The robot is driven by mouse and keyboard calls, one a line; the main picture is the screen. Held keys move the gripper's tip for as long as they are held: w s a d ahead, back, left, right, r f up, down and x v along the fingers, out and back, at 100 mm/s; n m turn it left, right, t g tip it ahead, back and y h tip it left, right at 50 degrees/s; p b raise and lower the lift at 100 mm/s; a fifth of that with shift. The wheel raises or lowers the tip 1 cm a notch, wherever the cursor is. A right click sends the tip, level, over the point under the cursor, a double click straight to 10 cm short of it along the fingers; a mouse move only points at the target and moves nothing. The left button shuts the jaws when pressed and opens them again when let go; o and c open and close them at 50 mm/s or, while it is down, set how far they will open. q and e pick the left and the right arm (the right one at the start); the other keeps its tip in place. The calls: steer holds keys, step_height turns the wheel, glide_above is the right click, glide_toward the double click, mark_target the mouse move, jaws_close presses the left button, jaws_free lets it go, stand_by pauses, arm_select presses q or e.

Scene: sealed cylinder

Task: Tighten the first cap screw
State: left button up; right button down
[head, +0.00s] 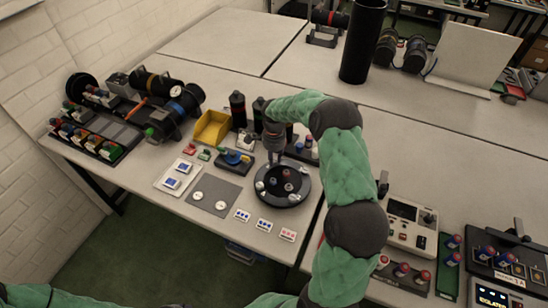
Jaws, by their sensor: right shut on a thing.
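A round black cap (281,203) lies on the bench with several pale screw heads around its rim and small dark and reddish parts at its middle. I cannot tell the first cap screw from the others. My right gripper (272,153) points down at the far left edge of the cap. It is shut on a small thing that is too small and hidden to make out. I cannot tell whether it touches a screw. My left gripper is not in view.
A yellow bin (212,128) and dark bottles stand behind and left of the cap. A black cylinder assembly (180,108) lies further left. A grey mat (214,196) and small cards lie nearby. A control box (408,222) stands right.

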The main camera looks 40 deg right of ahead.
steer(key=shift+w+d+r, duration=0.25)
steer(key=shift+r, duration=0.2)
steer(key=c, duration=1)
jaws_free()
steer(key=shift+s+a+f, duration=0.15)
steer(key=shift+f, duration=0.1)
step_height(320, 180, up, 12)
steer(key=shift+r, duration=0.1)
